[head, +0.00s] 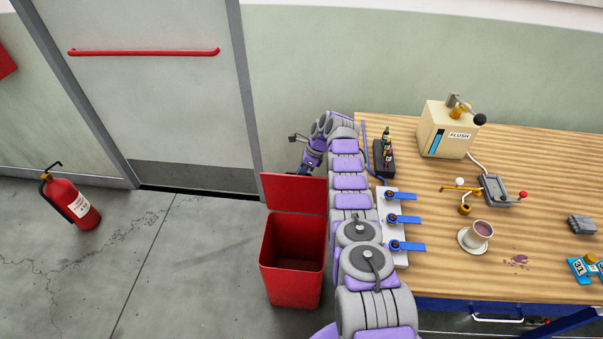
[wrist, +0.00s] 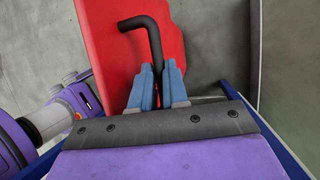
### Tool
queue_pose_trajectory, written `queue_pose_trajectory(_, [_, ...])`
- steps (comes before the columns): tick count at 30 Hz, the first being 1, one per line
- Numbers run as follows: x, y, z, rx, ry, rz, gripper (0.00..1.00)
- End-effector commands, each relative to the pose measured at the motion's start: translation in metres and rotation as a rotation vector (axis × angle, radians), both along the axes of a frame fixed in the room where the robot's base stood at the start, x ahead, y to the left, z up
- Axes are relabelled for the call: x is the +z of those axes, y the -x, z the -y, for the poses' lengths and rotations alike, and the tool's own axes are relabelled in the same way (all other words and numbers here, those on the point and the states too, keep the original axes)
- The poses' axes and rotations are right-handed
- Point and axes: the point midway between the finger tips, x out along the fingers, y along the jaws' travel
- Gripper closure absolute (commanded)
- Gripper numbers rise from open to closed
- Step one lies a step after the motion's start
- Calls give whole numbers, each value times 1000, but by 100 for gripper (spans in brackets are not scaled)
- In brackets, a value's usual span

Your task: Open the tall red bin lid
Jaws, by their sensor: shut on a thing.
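The tall red bin (head: 291,262) stands on the floor left of the workbench, its dark inside visible from above. Its red lid (head: 294,192) is raised at the far edge, clear of the opening. In the wrist view the lid (wrist: 105,50) carries a black bent handle (wrist: 150,32). My gripper (wrist: 160,72) is shut on the lid handle, with blue fingers on either side of its lower end. In the head view my arm reaches past the bin's right side, and my gripper is mostly hidden behind the raised lid.
A wooden workbench (head: 540,220) stands close on the right, with blue-handled valves (head: 403,219), a cup (head: 477,236) and a flush box (head: 447,129). A red extinguisher (head: 73,202) stands left. The floor between is clear. A grey door (head: 150,100) is behind.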

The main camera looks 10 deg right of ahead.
Motion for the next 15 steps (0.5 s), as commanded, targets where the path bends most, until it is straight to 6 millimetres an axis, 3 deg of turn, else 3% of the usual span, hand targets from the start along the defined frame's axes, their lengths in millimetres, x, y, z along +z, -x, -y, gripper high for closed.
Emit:
queue_pose_trajectory(1, [-24, 13, 1, 1, 4, -46, 100])
queue_pose_trajectory(13, [-25, 13, 1, 0, 3, -48, 100])
queue_pose_trajectory(14, [-24, 13, 1, 0, 3, -48, 84])
queue_pose_trajectory(15, [-23, 12, 1, 1, 4, -46, 80])
